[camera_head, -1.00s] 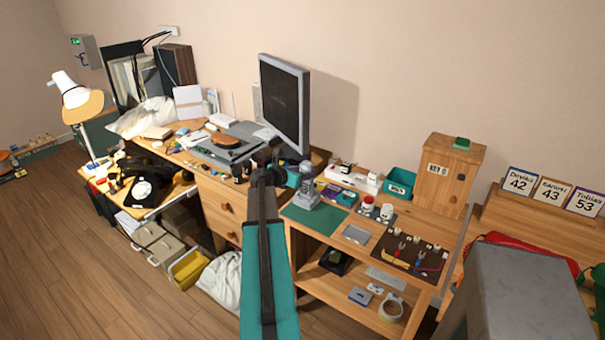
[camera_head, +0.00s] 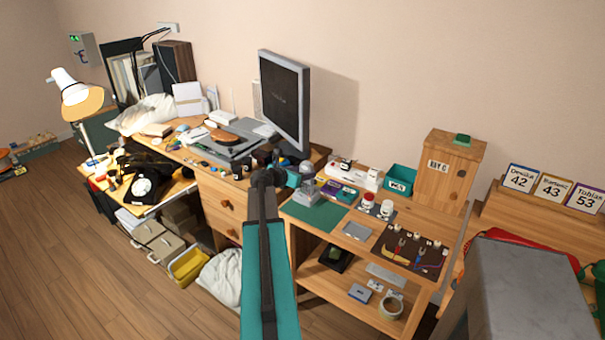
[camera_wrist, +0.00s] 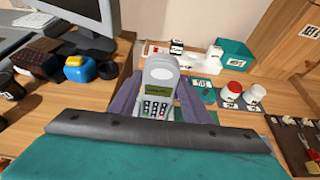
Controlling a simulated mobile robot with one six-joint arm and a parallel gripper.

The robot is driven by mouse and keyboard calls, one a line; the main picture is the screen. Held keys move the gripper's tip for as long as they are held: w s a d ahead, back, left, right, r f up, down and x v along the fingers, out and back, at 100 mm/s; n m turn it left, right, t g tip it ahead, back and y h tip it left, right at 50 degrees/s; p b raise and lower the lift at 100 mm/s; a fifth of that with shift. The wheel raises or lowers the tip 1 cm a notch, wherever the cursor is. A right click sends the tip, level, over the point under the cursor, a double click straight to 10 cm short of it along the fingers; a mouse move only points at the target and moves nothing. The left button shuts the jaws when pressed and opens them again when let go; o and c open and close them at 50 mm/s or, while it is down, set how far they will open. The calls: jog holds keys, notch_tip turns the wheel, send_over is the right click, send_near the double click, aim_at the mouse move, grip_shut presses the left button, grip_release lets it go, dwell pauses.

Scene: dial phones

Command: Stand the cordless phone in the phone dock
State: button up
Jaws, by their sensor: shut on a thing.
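The cordless phone (camera_wrist: 160,82) is grey with a small green screen and a dark keypad. In the wrist view it is upright between the two purple-grey fingers of my gripper (camera_wrist: 158,106), which is shut on it. Its lower end is hidden behind the dark bar of my gripper. In the head view the phone (camera_head: 308,172) shows small and grey above the green mat (camera_head: 318,214), beside the end of my arm. A grey shape below it may be the phone dock; I cannot tell whether they touch.
A monitor (camera_head: 284,102) stands to the left behind. A teal bin (camera_head: 399,180), red- and white-topped jars (camera_head: 368,202) and a wooden box (camera_head: 448,172) are to the right. The mat's front part is clear. A dark board with cables (camera_head: 410,250) lies further right.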

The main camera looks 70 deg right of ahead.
jog(key=shift+f, duration=0.25)
dwell(0.3)
jog(key=o, duration=1.2)
jog(key=shift+a, duration=0.1)
jog(key=b+v, duration=0.2)
jog(key=v, duration=1.1)
jog(key=shift+w+a+r, duration=0.1)
jog(key=shift+a, duration=0.15)
